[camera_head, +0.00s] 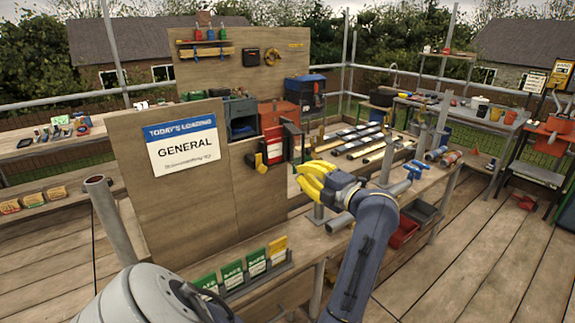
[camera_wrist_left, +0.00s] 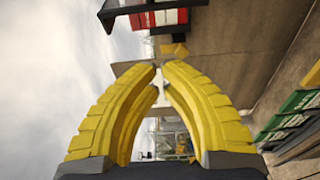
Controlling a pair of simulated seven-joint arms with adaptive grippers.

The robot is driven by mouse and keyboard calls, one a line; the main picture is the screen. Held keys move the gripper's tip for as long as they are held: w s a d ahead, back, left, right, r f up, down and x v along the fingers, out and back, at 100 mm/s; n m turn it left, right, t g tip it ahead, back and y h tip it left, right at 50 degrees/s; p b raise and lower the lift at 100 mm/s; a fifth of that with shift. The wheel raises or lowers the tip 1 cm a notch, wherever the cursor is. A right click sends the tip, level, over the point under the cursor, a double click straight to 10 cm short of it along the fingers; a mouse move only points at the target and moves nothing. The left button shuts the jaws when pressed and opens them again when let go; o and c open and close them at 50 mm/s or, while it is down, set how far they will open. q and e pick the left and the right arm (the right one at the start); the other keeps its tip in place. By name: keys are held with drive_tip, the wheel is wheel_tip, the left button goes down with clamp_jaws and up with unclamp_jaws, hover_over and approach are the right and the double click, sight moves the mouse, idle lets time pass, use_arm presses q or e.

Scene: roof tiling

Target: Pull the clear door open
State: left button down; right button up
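A small red-and-white box (camera_head: 273,150) with a dark frame is mounted on the plywood board, left of my left gripper in the head view. A dark-edged panel (camera_head: 292,142) stands beside it; I cannot tell clearly whether this is the clear door, or how far it is open. In the left wrist view the red-and-white box (camera_wrist_left: 165,17) shows at the top, beyond the fingertips. My left gripper (camera_head: 298,176) has yellow fingers, just right of and below the box, apparently apart from it. In the wrist view its fingertips (camera_wrist_left: 160,66) nearly meet, with nothing visible between them. My right gripper is out of view.
The plywood board (camera_head: 195,200) carries a "GENERAL" sign (camera_head: 182,146). Green and yellow packets (camera_head: 255,262) stand in a rack at its foot. A grey pipe post (camera_head: 104,215) rises at the left. Pipes and a blue-handled clamp (camera_head: 413,169) lie to the right of my arm.

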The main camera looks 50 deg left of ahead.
sight(297, 149)
use_arm(q)
drive_tip(key=a, duration=0.9)
drive_tip(key=shift+w+d, duration=0.2)
drive_tip(key=shift+w, duration=0.75)
drive_tip(key=shift+w+d, duration=0.2)
drive_tip(key=shift+w, duration=0.7)
drive_tip(key=shift+g, duration=0.3)
